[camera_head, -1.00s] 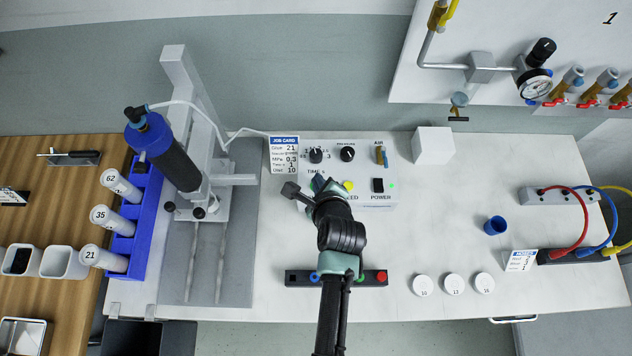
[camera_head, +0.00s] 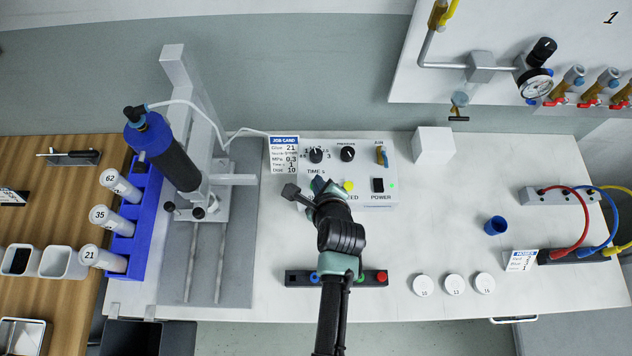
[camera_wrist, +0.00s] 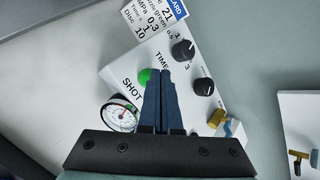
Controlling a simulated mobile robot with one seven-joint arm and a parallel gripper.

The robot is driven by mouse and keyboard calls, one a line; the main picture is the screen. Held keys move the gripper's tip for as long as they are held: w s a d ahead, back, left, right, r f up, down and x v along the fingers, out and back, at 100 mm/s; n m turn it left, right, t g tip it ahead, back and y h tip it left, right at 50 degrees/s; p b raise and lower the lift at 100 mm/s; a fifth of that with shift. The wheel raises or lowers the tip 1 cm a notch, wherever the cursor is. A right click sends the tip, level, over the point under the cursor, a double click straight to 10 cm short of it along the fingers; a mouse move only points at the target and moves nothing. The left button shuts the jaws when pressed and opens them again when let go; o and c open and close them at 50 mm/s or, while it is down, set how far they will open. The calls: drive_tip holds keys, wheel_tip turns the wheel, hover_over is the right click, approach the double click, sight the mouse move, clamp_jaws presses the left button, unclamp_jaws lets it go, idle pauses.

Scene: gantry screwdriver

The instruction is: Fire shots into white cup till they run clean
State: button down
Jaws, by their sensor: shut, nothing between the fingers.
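My gripper (camera_head: 318,184) is shut and empty at the front of the white control box (camera_head: 376,198). In the wrist view its closed fingertips (camera_wrist: 164,74) are beside the green SHOT button (camera_wrist: 145,78), partly covering it. I cannot tell whether they touch it. The blue-capped dispensing barrel (camera_head: 170,155) leans in the gantry stand (camera_head: 172,62) at left. Its tip is hard to make out, and no cup shows clearly below it.
A job card (camera_head: 284,155) leans at the box's left. A black button bar (camera_head: 300,278) lies below my arm. A blue rack (camera_head: 140,225) holds labelled white tubes. A blue cup (camera_head: 495,225) and round white lids (camera_head: 453,285) sit at right.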

drive_tip(key=shift+f, duration=0.45)
idle(0.6)
drive_tip(key=shift+r, duration=0.1)
drive_tip(key=shift+r+p, duration=0.75)
drive_tip(key=shift+p, duration=0.1)
drive_tip(key=shift+r, duration=0.1)
wheel_tip(320, 180, up, 5)
drive_tip(key=p, duration=0.5)
idle(5.2)
